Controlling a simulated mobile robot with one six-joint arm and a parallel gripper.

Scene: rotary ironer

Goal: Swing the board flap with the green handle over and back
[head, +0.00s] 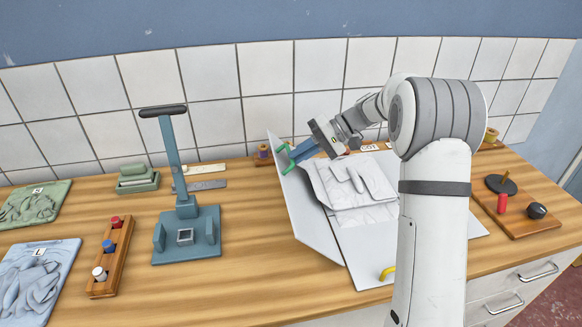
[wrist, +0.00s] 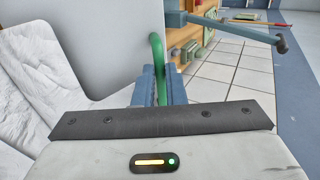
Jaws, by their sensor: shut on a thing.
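The white board flap (head: 300,205) with the green handle (head: 286,165) stands tilted up on the left side of the white board (head: 355,252) in the head view. A folded white cloth (head: 352,185) lies on the board to the right of the flap. My gripper (head: 298,152) reaches in from the right and is shut on the green handle at the flap's upper edge. In the wrist view the green handle (wrist: 158,52) rises between the blue fingers (wrist: 158,88), with the flap (wrist: 118,45) to its left. The fingers hide the lower part of the handle.
A yellow handle (head: 387,272) sits at the board's front edge. Left of the flap stand a blue press (head: 186,232) with an upright lever and a wooden rack (head: 110,255). A wooden panel with knobs (head: 520,207) is at the right. Bare worktop lies between press and flap.

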